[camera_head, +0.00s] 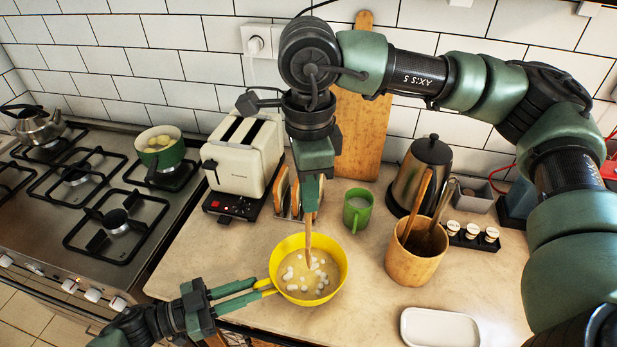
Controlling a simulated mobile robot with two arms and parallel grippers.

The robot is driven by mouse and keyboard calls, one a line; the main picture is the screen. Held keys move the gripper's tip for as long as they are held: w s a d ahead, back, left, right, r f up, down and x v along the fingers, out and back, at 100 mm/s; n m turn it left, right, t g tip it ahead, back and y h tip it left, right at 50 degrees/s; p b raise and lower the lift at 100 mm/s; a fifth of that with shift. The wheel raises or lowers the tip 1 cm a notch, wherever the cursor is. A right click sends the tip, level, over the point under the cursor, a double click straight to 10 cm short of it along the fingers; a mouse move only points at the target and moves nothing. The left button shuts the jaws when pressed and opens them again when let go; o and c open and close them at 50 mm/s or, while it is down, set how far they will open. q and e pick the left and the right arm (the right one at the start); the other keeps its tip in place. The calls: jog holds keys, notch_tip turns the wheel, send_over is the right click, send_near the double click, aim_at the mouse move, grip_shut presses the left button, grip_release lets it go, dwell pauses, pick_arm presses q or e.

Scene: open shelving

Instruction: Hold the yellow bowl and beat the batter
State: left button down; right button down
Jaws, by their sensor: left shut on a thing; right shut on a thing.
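The yellow bowl (341,280) stands on the counter near its front edge. It holds a beige batter (304,285) with several white lumps. My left gripper (262,289) is at the bowl's left side, with its fingers shut on the bowl's edge or handle. My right gripper (308,206) points down above the bowl and is shut on a wooden utensil (308,240). The utensil is near upright, and its lower end is in the batter. Its tip is hidden, so I cannot tell its exact kind.
A green mug (357,209), a wooden utensil holder (409,265) and a white tray (440,328) stand to the right. A toaster (240,155) and a toast rack (283,198) stand behind. A stove (85,205) with a green pot (160,150) is at left.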

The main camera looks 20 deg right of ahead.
jog(key=shift+f, duration=3.55)
jog(key=shift+s+d, duration=0.1)
